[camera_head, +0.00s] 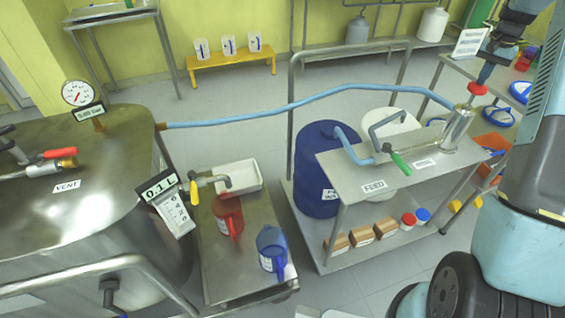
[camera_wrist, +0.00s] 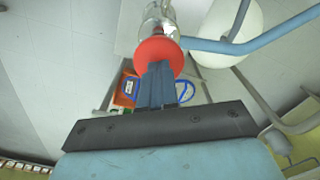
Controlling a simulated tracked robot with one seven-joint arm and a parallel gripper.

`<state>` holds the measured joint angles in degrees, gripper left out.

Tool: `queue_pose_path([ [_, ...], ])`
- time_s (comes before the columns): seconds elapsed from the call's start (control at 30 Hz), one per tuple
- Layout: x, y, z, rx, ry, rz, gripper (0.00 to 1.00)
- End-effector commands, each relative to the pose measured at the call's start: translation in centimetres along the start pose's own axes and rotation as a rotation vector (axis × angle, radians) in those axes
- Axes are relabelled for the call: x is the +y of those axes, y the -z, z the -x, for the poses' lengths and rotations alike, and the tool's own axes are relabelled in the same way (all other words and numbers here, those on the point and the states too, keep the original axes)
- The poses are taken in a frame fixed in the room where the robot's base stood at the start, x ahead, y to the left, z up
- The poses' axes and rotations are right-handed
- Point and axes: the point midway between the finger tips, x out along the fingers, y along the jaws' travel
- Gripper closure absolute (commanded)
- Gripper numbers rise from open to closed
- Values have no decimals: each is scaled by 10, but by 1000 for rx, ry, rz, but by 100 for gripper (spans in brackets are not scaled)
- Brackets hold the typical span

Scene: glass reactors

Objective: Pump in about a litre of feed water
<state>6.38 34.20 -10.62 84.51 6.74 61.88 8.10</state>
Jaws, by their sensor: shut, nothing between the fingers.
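My gripper (camera_head: 484,76) is shut and empty, fingertips pointing down at the knob. In the wrist view my gripper (camera_wrist: 156,72) overlaps the edge of the red knob (camera_wrist: 158,50); I cannot tell whether they touch. A blue hose (camera_head: 300,104) runs from the pump to the steel reactor (camera_head: 80,215). The reactor's display (camera_head: 159,187) reads 0.1 L. A green-handled valve (camera_head: 399,161) sits by the FEED label (camera_head: 374,186). A blue drum (camera_head: 316,160) stands behind.
The red-handled VENT valve (camera_head: 58,154) and a pressure gauge (camera_head: 77,93) are on the reactor. A low cart (camera_head: 235,265) holds a red jug (camera_head: 228,214), a blue jug (camera_head: 271,248) and a white tray (camera_head: 238,178). A bench (camera_head: 455,62) lies beyond my arm.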

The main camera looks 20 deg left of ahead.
Motion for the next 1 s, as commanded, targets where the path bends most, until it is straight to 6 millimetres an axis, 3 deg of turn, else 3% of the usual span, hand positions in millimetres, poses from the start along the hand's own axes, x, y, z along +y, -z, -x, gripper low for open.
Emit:
queue_pose_path([
  [0.53, 0, -1, -40, -5, -2, 0, 100],
  [0.77, 0, -1, -36, -3, -1, 0, 100],
  [1.0, 0, 0, -10, 0, 0, 0, 100],
])
